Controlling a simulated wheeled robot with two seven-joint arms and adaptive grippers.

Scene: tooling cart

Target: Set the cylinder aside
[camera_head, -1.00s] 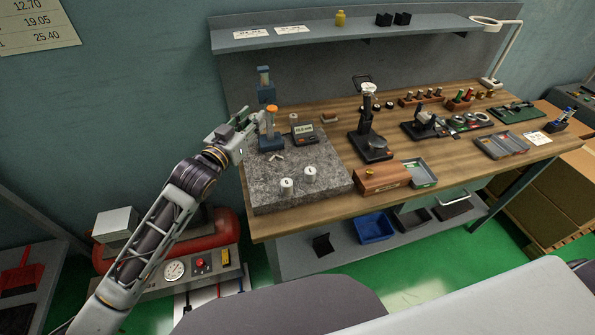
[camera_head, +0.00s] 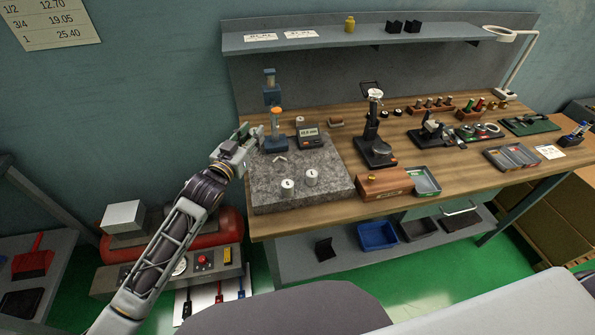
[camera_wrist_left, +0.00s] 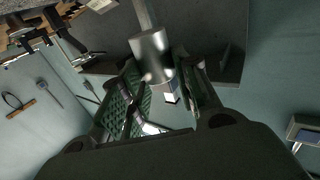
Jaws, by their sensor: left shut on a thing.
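A silver metal cylinder (camera_wrist_left: 150,55) is between the fingertips of my left gripper in the left wrist view. My left gripper (camera_head: 256,134) is shut on it, just left of the blue gauge stand (camera_head: 275,140) in the head view; at this size the cylinder is hard to make out there. The stand has an orange top on its lower part and stands at the back left of the grey granite plate (camera_head: 325,192). My right gripper is not in view.
A small digital display (camera_head: 308,137) stands right of the stand. A wooden box (camera_head: 384,185) and a black dial-gauge stand (camera_head: 374,148) are farther right on the wooden bench (camera_head: 346,148). The plate has bare room at its front left and right. A shelf (camera_head: 370,38) overhangs the bench's back.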

